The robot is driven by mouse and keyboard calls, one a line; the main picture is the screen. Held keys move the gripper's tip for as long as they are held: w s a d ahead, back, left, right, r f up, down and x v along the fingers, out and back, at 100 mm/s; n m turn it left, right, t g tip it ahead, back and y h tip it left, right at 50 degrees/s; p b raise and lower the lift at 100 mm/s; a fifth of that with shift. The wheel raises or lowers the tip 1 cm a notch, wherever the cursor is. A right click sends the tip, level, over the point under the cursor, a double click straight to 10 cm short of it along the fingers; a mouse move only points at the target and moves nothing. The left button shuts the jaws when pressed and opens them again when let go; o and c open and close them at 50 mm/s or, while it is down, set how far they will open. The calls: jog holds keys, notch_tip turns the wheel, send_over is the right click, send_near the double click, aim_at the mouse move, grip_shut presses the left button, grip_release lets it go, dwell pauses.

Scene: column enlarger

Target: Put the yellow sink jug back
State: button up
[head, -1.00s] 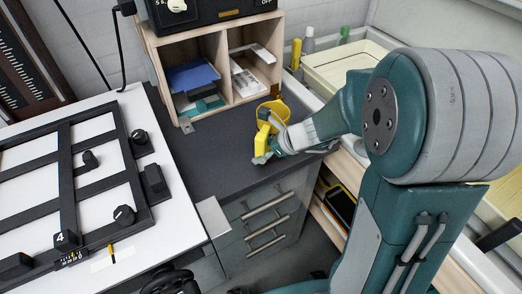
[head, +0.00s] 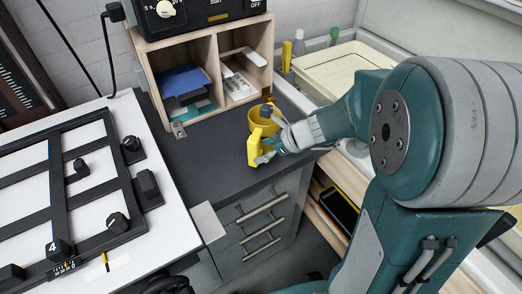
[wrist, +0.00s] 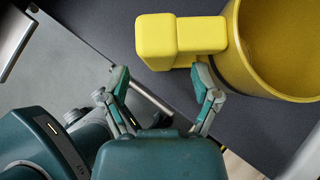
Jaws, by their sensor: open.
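The yellow jug (head: 262,121) stands upright on the dark worktop (head: 205,160), near its right edge. In the wrist view the jug (wrist: 287,50) is at the upper right, with its blocky handle (wrist: 180,38) pointing left. My gripper (head: 266,148) is at the front of the jug beside the handle. In the wrist view my gripper (wrist: 162,80) is open, its two fingers apart just below the handle. The right finger is close to the handle's underside; I cannot tell whether it touches. Nothing is between the fingers.
A wooden shelf unit (head: 213,75) with papers stands behind. A cream tray (head: 345,72) and several bottles are at the back right. Drawers with metal handles (head: 262,208) are below the worktop. A white table with a black frame (head: 60,190) is at the left.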

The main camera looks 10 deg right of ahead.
jog(key=shift+v, duration=2.1)
jog(key=v, duration=1.2)
jog(key=shift+w, duration=0.1)
